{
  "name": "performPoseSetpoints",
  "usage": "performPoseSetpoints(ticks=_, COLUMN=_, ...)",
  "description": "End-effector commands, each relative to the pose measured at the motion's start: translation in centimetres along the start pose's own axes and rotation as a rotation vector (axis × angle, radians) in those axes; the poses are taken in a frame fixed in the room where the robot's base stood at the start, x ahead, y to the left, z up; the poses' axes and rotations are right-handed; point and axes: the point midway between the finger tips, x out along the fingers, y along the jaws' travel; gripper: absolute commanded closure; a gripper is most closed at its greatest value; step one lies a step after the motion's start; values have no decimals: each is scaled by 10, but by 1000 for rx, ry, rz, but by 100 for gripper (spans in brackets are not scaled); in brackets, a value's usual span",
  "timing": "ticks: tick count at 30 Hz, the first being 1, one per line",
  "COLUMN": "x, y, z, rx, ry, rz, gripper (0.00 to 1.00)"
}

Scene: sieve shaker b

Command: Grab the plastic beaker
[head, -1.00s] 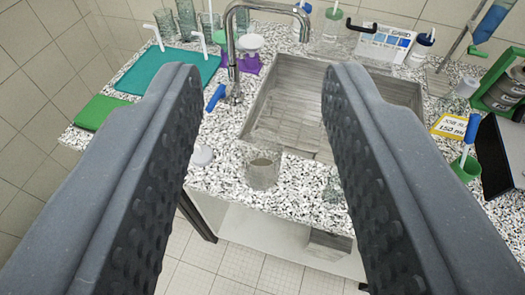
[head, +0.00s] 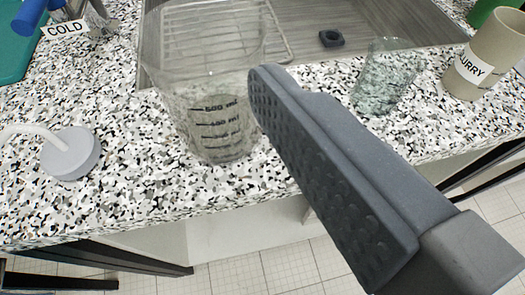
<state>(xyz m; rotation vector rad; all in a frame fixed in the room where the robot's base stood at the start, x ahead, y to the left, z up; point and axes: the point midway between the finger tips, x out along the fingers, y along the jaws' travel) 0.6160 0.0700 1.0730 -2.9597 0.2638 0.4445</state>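A large clear beaker (head: 215,110) with dark volume marks, one reading 500 ml, stands upright on the speckled counter, left of the picture's middle. One finger of my gripper (head: 268,88) is in view, reaching in from the lower right. Its tip overlaps the beaker's right edge; I cannot tell if they touch. Its studded pad faces left toward the beaker, bare along its length. The other finger is out of view; no finger lies against this pad, so the gripper stands open.
A smaller greenish clear beaker (head: 390,78) stands right of the finger, near a beige SLURRY cup (head: 490,55). A grey sink (head: 370,20) lies behind. A white round cap with a spout (head: 70,152) lies left. The COLD tap label (head: 66,29) is upper left.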

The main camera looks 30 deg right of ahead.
Motion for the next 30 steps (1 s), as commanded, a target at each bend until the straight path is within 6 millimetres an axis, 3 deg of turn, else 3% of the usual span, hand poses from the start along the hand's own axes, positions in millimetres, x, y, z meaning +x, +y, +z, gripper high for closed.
performPoseSetpoints(ticks=2, x=3, y=16, z=25, rx=-30, ry=-4, rz=65, gripper=0)
performPoseSetpoints(ticks=7, x=4, y=37, z=43, rx=-65, ry=12, rz=141, gripper=0)
performPoseSetpoints(ticks=11, x=17, y=42, z=46, rx=-69, ry=14, rz=153, gripper=0)
performPoseSetpoints(ticks=21, x=71, y=50, z=45, rx=-68, ry=13, rz=151, gripper=0)
performPoseSetpoints(ticks=30, x=89, y=51, z=41, rx=-68, ry=17, rz=148, gripper=0)
